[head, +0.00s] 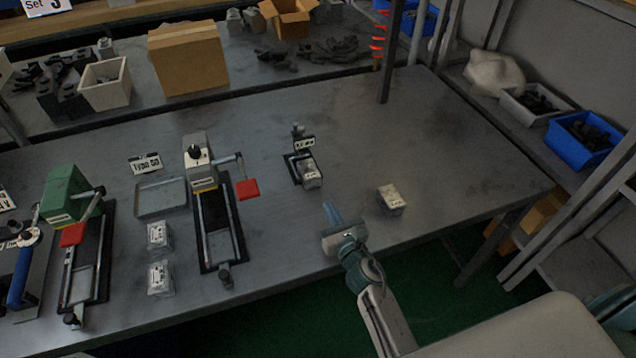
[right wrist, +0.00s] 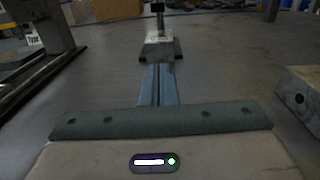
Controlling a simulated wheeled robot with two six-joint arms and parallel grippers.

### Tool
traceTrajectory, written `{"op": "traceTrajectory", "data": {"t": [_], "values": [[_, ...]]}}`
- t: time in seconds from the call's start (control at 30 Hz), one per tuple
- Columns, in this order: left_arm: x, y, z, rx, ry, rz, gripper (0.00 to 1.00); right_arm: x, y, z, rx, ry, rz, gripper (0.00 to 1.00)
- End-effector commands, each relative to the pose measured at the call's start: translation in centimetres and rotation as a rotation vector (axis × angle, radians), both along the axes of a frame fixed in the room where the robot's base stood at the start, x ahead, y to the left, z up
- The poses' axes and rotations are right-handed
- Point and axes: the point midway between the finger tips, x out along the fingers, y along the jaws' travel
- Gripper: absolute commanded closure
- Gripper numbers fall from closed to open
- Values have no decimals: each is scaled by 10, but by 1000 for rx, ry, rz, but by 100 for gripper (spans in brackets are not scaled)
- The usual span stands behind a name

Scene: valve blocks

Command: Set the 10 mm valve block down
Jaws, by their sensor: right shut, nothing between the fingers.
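A metal valve block (head: 390,200) stands alone on the bare table, right of my right gripper; it also shows at the right edge of the right wrist view (right wrist: 299,88). Another block (head: 311,176) sits in a small black stand (head: 291,170) with a label plate; it is straight ahead of the fingers in the right wrist view (right wrist: 159,47). Two more blocks (head: 158,236) (head: 160,278) stand at the left. Their size marks are too small to read. My right gripper (head: 331,212) is shut and empty, apart from both nearer blocks. My left gripper is not in view.
A press with a red handle (head: 247,189) stands left of the stand, and a green press (head: 66,195) farther left. A shallow grey tray (head: 161,197) lies between them.

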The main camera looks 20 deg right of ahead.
Motion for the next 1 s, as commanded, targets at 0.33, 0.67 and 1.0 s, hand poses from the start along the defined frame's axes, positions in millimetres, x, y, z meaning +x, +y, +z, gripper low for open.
{"op": "traceTrajectory", "data": {"t": [0.33,0.67,1.0], "values": [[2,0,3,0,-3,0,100,68,5,0,1,-1,0,100],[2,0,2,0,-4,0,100,92,7,0,1,0,0,100],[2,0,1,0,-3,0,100,94,7,0,0,-1,0,100]]}}
